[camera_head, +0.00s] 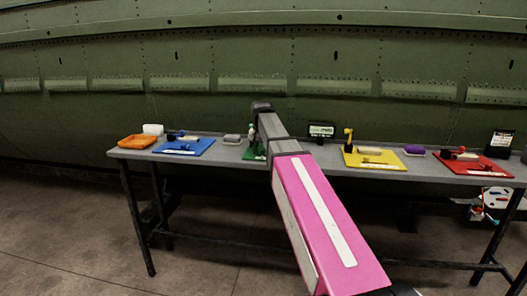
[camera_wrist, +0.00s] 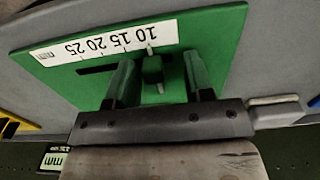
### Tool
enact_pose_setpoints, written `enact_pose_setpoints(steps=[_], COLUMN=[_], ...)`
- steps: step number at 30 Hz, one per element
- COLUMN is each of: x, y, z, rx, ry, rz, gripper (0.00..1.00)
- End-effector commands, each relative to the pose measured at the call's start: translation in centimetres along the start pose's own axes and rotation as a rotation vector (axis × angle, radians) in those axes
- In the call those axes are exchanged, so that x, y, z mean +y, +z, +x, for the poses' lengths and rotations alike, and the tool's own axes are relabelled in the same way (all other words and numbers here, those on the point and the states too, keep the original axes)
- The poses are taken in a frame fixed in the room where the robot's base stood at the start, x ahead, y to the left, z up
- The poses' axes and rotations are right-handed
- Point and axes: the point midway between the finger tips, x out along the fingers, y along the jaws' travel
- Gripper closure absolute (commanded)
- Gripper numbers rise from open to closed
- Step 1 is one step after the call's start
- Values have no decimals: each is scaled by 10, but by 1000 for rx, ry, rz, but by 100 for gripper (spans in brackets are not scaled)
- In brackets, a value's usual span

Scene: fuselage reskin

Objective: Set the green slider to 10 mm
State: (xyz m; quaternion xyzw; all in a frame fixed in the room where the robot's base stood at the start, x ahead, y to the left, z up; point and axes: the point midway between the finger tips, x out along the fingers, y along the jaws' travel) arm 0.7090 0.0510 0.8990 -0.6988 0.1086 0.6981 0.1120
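The green board (camera_wrist: 218,50) fills much of the wrist view, with a white scale strip (camera_wrist: 70,50) that reads upside down, marked mm, 25, 20, 15 and 10. The green slider (camera_wrist: 152,72) is a small knob in a dark slot below the strip. Its thin pale pointer stands close to the 10 mark; the exact reading is too small to tell. My gripper (camera_wrist: 158,66) is open, with one finger on each side of the slider and gaps visible between. In the head view my arm hides most of the green board (camera_head: 252,154).
The grey table (camera_head: 225,160) also carries a blue board (camera_head: 198,146), a yellow board (camera_head: 388,163) and a red board (camera_head: 485,169). An orange tray (camera_head: 137,142) sits at the left end. A grey block (camera_head: 232,139) lies beside the green board. The green fuselage wall (camera_head: 230,50) stands behind.

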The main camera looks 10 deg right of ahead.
Motion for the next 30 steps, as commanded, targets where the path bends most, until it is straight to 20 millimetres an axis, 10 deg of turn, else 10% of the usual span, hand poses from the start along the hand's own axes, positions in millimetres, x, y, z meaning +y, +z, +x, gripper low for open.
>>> enact_pose_setpoints(steps=[11,30], x=[2,0], y=[0,-1], z=[-6,-100], rx=[1,1], ry=[4,2], rz=[1,0], gripper=[53,53])
